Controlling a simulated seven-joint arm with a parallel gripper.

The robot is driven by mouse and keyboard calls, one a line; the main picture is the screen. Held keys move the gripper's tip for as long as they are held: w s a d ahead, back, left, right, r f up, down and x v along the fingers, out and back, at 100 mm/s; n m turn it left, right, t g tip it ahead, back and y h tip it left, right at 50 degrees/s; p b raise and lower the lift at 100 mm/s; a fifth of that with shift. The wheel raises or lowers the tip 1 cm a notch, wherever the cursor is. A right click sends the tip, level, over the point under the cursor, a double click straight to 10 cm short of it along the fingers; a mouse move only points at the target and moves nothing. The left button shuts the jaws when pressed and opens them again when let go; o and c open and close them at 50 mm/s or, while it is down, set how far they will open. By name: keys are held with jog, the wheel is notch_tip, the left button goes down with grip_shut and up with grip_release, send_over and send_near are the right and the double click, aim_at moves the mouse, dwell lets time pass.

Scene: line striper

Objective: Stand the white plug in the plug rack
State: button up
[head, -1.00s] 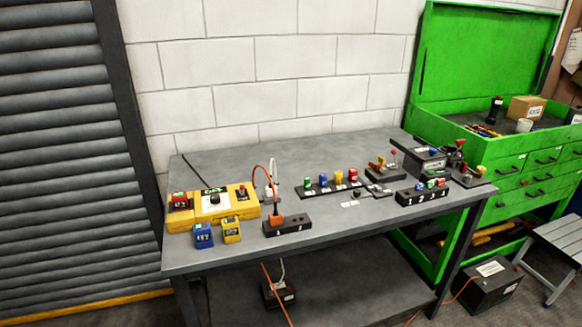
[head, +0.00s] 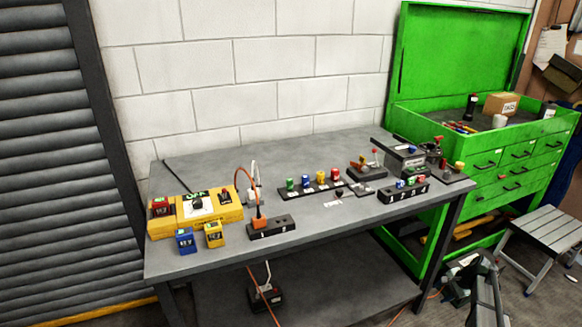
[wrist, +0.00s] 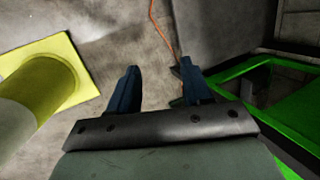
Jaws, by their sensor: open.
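The white plug (head: 253,197) is on the grey bench, behind the plug rack, with its pale cable rising above it. The plug rack (head: 285,228) is a dark block with numbered labels near the bench's front edge. An orange plug (head: 259,223) stands in its left place; the right part looks empty. My gripper (wrist: 160,90) is open and empty in the wrist view, with two dark blue fingers apart over the concrete floor. It is away from the plug and rack, which the wrist view does not show.
A yellow box (head: 225,209) and two small blue and yellow blocks stand left of the rack. A strip of coloured pieces (head: 315,186) lies right. The green cabinet (head: 490,175) adjoins the bench. A yellow post (wrist: 45,75) stands left in the wrist view.

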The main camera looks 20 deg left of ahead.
jog(key=w+d+r+m+t, duration=0.1)
jog(key=w+d+r, duration=0.2)
jog(key=w+r, duration=0.65)
jog(key=w+d+r+m+t+y, duration=0.15)
jog(key=w+r, duration=0.45)
jog(key=r, duration=0.6)
jog(key=w+d+r+m+t, duration=0.15)
jog(key=w+d+r, duration=0.25)
jog(key=w+r, duration=0.5)
jog(key=w+a+r+t+y, duration=0.1)
jog(key=a+r, duration=0.2)
jog(key=r, duration=0.6)
jog(key=w+a+r, duration=0.2)
jog(key=a+r, duration=0.1)
jog(key=r, duration=0.5)
jog(key=s+a+n+g+y, duration=0.1)
jog(key=s+a+g+y, duration=0.2)
jog(key=a, duration=1.7)
jog(key=n+g+h, duration=0.4)
jog(key=g, duration=0.6)
send_near(257, 189)
jog(key=shift+x, duration=4.95)
